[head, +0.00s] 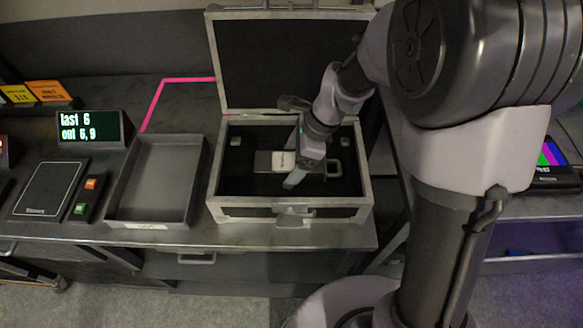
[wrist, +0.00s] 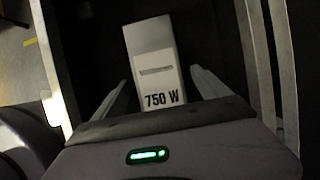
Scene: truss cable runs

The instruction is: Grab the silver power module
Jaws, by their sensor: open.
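The silver power module (head: 265,161) lies in the dark interior of an open flight case (head: 226,212), with a light label and a handle at its right end. In the wrist view the module (wrist: 152,50) is a pale block marked "750 W", lying between my two fingers. My gripper (head: 294,183) is reaching down into the case over the module and hides part of it. In the wrist view the fingers of my gripper (wrist: 160,88) stand apart on either side of the module, with a gap at each side. I cannot tell how far above it they are.
The case's lid stands open at the back, and its metal walls surround my gripper. An empty grey tray (head: 128,221) sits left of the case. Further left are a dark scale (head: 48,188), coloured buttons (head: 86,195) and a display (head: 92,128) reading "last 6, out 6, 9".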

